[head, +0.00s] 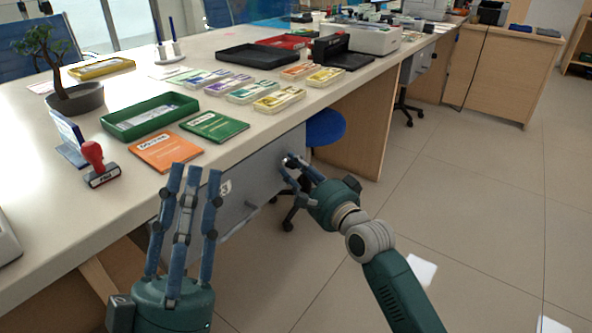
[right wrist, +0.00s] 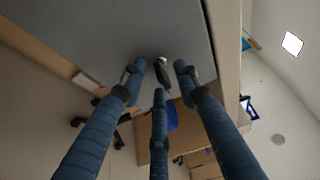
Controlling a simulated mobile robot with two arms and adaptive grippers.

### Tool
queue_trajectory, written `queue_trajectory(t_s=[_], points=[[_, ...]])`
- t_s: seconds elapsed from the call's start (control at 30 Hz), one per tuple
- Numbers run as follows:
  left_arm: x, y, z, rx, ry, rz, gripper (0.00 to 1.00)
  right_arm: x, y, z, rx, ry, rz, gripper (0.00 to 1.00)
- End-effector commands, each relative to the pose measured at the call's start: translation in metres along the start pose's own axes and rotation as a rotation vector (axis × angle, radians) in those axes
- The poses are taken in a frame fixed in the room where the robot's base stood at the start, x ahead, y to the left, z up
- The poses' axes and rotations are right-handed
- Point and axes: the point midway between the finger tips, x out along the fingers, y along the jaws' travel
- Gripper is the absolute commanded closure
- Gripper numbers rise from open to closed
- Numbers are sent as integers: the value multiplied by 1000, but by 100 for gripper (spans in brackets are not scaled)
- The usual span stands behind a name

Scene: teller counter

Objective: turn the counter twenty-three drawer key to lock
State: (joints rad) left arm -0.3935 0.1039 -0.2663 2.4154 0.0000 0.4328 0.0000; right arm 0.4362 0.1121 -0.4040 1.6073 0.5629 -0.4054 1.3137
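The grey drawer front (head: 262,180) is under the counter, with a bar handle and a partly hidden number ending in 3. The key (right wrist: 164,76) has a dark head and stands at a silver lock on the drawer front in the right wrist view. My right gripper (head: 289,170) is at the lock; its three fingers surround the key with visible gaps, so it looks open. In the right wrist view, the fingertips (right wrist: 159,76) are apart. My left gripper (head: 193,172) is open and empty, fingers up, in front of the counter edge. Its fingers hide part of the drawer.
The counter (head: 130,190) holds a red stamp (head: 97,165), green tray (head: 150,115), orange booklet (head: 166,151), green booklet (head: 215,126) and several banknote bundles (head: 279,99). A blue stool (head: 325,127) stands beyond the drawer. The floor at right is mostly clear.

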Motion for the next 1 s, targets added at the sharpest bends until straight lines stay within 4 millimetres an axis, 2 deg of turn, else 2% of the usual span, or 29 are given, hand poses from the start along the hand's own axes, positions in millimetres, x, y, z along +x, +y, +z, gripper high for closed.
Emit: queue_trajectory(t_s=[0.13, 0.17, 0.3, 0.63, 0.87, 1.0], points=[[0, 0, 0, 0, 0, 0, 70, 0, 0, 0, 0, 0, 0, 69], [0, 0, 0, 0, -1, 0, 70, 0, 0, 0, 0, 0, 0, 73], [0, 0, 0, 0, -1, 0, 70, 0, 0, 0, 0, 0, 0, 100], [-1, 0, -2, -1, 13, 0, 70, 0, 1, 0, -16, 0, -6, 100], [-9, 3, -42, -11, 193, 5, 70, 0, 4, -1, -101, 0, -40, 100], [-27, 6, -82, -22, 383, 9, 70, 0, 6, -2, -193, 0, -77, 100]])
